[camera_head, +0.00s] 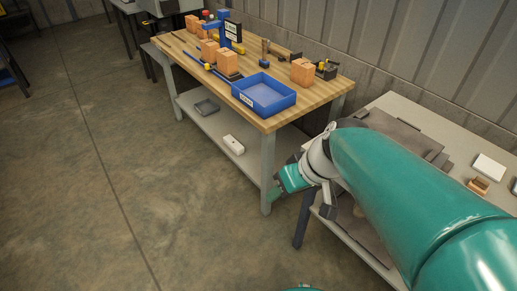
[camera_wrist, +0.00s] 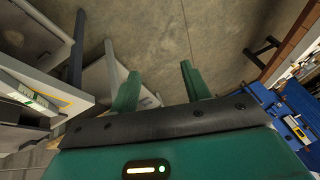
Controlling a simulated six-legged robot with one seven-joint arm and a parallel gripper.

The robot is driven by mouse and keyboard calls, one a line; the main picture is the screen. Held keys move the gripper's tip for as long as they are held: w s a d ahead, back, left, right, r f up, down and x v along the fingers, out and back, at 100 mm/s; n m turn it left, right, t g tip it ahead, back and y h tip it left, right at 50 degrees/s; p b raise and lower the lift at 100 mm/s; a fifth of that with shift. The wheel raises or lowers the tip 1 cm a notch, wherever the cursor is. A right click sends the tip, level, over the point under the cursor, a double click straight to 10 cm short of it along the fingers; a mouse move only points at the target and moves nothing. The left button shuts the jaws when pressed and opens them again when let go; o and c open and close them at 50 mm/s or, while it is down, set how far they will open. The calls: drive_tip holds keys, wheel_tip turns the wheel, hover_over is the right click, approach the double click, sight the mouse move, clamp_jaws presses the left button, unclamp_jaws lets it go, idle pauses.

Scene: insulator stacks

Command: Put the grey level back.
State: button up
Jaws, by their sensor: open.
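My gripper (camera_wrist: 161,84) is open, with its two green fingers apart and only bare floor showing between them in the wrist view. In the head view my gripper (camera_head: 281,188) hangs beside the near leg of the wooden workbench (camera_head: 190,62), below its top. I cannot pick out the grey level for certain. A pale oblong piece (camera_head: 233,145) with a small dark mark lies on the bench's lower shelf (camera_head: 210,122). A pale strip with green and yellow marks (camera_wrist: 34,98) shows at the left of the wrist view; I cannot tell what it is.
A blue tray (camera_head: 264,101) stands at the bench's near edge. Orange blocks (camera_head: 303,71), tools and a blue stand (camera_head: 223,27) fill the top behind it. A grey dish (camera_head: 206,107) lies on the shelf. A grey table (camera_head: 420,111) stands right.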

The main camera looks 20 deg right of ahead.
drive_tip(key=s+a+r+m+t+h, duration=0.1)
drive_tip(key=s+a+r+h, duration=0.1)
drive_tip(key=r, duration=0.3)
drive_tip(key=shift+s+a+r+m+t+h, duration=0.15)
drive_tip(key=shift+a+r+m+t+h, duration=0.2)
drive_tip(key=shift+a+h, duration=0.4)
